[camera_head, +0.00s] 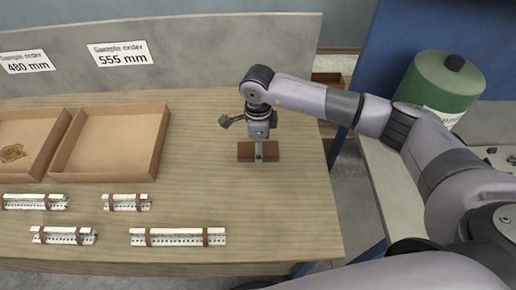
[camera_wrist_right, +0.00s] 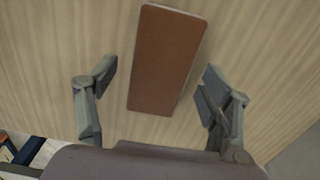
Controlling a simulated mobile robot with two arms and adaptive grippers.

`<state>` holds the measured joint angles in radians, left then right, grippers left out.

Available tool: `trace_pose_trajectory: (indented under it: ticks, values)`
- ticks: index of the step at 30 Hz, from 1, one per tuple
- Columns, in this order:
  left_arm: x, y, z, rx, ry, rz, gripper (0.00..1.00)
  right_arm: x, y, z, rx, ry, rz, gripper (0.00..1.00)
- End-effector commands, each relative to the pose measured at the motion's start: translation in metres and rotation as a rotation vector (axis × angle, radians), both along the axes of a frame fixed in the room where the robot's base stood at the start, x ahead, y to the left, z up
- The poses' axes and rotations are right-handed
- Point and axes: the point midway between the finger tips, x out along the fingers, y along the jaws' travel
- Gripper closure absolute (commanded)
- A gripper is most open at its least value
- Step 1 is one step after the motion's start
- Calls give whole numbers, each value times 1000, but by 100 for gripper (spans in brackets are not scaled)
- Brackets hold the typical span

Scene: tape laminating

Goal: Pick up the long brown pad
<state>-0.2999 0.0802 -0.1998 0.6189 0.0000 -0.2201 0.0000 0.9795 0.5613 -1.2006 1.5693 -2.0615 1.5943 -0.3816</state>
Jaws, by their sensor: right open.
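The long brown pad (camera_head: 244,152) lies flat on the wooden table in the head view, right of the cardboard trays. My right gripper (camera_head: 259,158) is above the middle of the pad and hides part of it. In the right wrist view the pad (camera_wrist_right: 166,60) lies between the two fingers of my right gripper (camera_wrist_right: 158,82). The fingers are spread apart, one on each side of the pad, with bare table showing between them and it. My left gripper is not in view.
Two cardboard trays (camera_head: 108,110) stand at the left of the wooden table (camera_head: 285,215). Several white rails with brown bands (camera_head: 180,237) lie along the front. A grey back panel (camera_head: 210,50) runs behind. A green canister (camera_head: 440,85) stands right. The table around the pad is clear.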

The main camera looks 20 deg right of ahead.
Motion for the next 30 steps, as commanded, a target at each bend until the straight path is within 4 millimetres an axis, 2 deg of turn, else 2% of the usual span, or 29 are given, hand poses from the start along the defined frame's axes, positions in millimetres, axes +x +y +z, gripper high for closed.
trace_pose_trajectory:
  ticks: [9, 30]
  values:
    - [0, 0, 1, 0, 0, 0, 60, 0, 0, -5, 0, -1, 1, 28]
    - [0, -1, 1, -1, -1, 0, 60, 0, 0, -5, 0, -1, 1, 75]
